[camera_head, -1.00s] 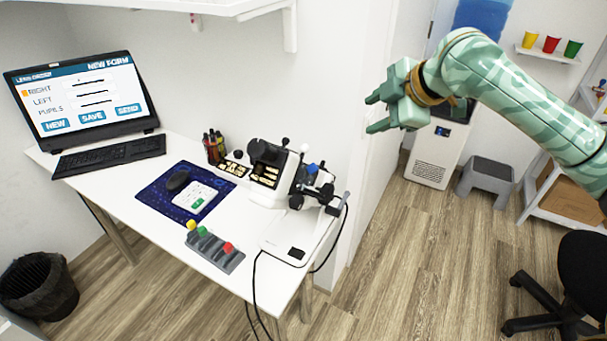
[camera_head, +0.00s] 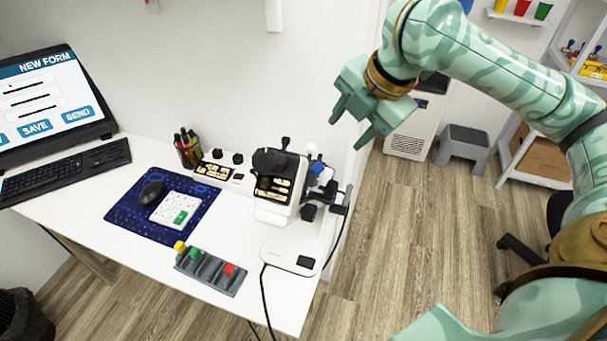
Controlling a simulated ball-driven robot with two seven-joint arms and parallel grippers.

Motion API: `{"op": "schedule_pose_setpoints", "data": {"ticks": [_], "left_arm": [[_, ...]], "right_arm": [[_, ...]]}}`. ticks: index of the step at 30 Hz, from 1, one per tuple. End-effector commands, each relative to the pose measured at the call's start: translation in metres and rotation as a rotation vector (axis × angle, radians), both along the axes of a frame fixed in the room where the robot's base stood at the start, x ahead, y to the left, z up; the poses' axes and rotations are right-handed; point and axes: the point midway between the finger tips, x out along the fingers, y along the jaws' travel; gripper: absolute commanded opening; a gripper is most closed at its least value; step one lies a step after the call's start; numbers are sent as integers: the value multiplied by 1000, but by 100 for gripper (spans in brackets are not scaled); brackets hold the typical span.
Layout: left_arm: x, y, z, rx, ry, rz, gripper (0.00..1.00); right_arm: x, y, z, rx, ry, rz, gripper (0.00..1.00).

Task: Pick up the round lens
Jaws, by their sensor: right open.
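I cannot make out a round lens in this view. A white and black lens instrument (camera_head: 276,205) stands at the right part of the white desk (camera_head: 110,229), with a blue-tipped part (camera_head: 317,168) on its right side. My right gripper (camera_head: 349,132) is open and empty. It hangs in the air above and to the right of the instrument, in front of the wall edge, with its fingers pointing down and left. My left gripper is not in view.
A grey rack (camera_head: 211,272) with yellow, green and red pieces sits at the desk's front edge. A blue mat (camera_head: 129,208) holds a mouse and a white keypad. A grey stool (camera_head: 462,146) is on the floor.

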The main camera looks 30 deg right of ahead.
Motion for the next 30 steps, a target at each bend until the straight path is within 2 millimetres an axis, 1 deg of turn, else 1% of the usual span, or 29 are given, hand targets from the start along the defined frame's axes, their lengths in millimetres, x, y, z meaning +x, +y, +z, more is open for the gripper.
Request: {"op": "schedule_pose_setpoints", "data": {"ticks": [1,4,7,9,14,18,22,25,30], "left_arm": [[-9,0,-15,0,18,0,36],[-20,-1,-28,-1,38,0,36],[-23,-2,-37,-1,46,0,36],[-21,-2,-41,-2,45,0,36],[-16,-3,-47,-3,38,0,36],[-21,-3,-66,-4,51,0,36],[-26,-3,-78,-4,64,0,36],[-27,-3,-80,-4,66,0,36],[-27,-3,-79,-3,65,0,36]], "right_arm": [[6,3,-22,4,8,2,45],[16,6,-45,4,9,1,45],[24,8,-62,5,7,1,45],[27,9,-68,3,4,-2,45],[32,10,-77,2,3,-1,45],[40,14,-102,5,7,0,45],[48,16,-118,4,6,-1,45],[50,16,-121,2,2,-2,45],[50,16,-118,2,-2,-3,45]]}}
